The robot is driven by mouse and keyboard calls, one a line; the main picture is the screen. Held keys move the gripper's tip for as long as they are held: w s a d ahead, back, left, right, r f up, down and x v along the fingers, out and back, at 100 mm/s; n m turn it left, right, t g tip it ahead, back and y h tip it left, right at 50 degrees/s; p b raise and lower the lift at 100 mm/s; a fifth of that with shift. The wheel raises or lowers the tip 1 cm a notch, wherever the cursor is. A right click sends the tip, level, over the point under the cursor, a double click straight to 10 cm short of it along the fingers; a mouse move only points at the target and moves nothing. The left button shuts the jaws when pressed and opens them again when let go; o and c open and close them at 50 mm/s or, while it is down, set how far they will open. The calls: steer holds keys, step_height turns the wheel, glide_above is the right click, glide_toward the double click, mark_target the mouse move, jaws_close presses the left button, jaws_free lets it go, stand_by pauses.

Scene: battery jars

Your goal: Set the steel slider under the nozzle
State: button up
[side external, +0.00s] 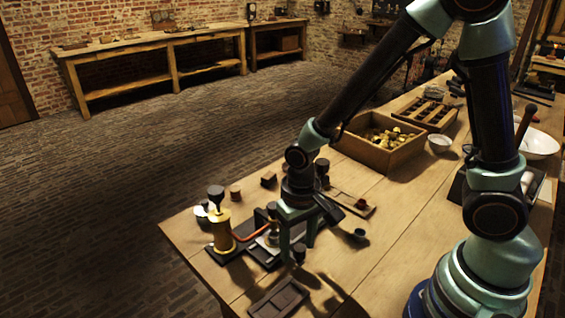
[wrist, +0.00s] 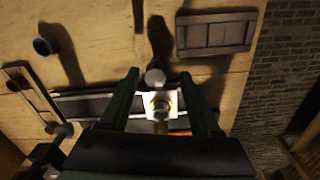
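My gripper (side external: 297,240) points down over the dark track (side external: 262,256) of the brass apparatus (side external: 222,232). In the wrist view its two green fingers (wrist: 160,101) are apart, one on each side of a bright square steel plate, which looks like the slider (wrist: 148,100). Gaps show between the plate and both fingers. The plate lies on the dark track, and a brass round part (wrist: 161,106), perhaps the nozzle, shows over it. A copper pipe (side external: 246,236) runs from the brass body towards the plate. My fingers partly hide this area in the side view.
A dark compartment tray (side external: 278,298) lies near the table's front edge. A small cup (side external: 360,235) and a wooden rack (side external: 348,204) stand to the right. A crate (side external: 352,150) of brass pieces stands farther back. Bare tabletop lies between the cup and my base.

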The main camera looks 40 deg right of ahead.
step_height(320, 180, up, 12)
stand_by(0.7)
steer(key=s+d+r+n+t, duration=0.1)
steer(key=d+r+n+t, duration=0.1)
steer(key=d+r+t, duration=0.3)
steer(key=d+r, duration=0.3)
steer(key=d, duration=0.1)
steer(key=shift+s+t, duration=0.3)
steer(key=shift+s, duration=0.1)
stand_by(1.3)
